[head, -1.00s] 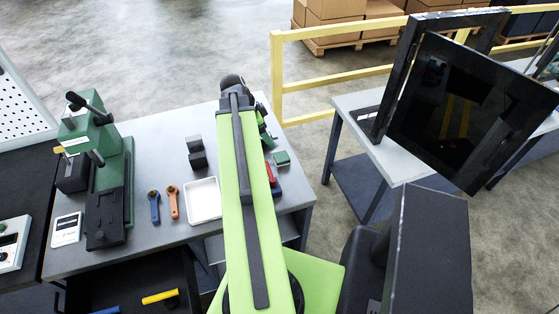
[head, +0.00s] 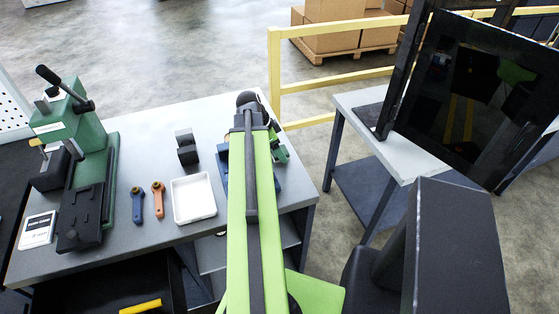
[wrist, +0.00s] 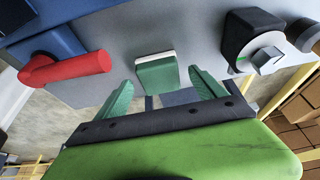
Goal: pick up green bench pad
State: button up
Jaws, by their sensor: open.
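The green bench pad (wrist: 157,74) lies on the grey bench top in the wrist view, a small green block with a pale strip along its far edge. My gripper (wrist: 160,84) is open, with one green finger on each side of the pad in the picture. I see no contact between fingers and pad, and the height gap is hard to judge. In the head view my arm reaches over the right part of the bench, and I cannot clearly make out the pad there.
A blue fixture (wrist: 50,40) with a red handle (wrist: 70,68) is left of the pad. A black block with a metal hex knob (wrist: 265,60) is right. In the head view, a white tray (head: 193,199), two wrenches and a green press (head: 85,130) stand left of my arm.

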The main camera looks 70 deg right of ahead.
jog(key=shift+f, duration=0.15)
jog(key=shift+c, duration=0.4)
jog(key=c, duration=1.4)
jog(key=shift+p, duration=0.35)
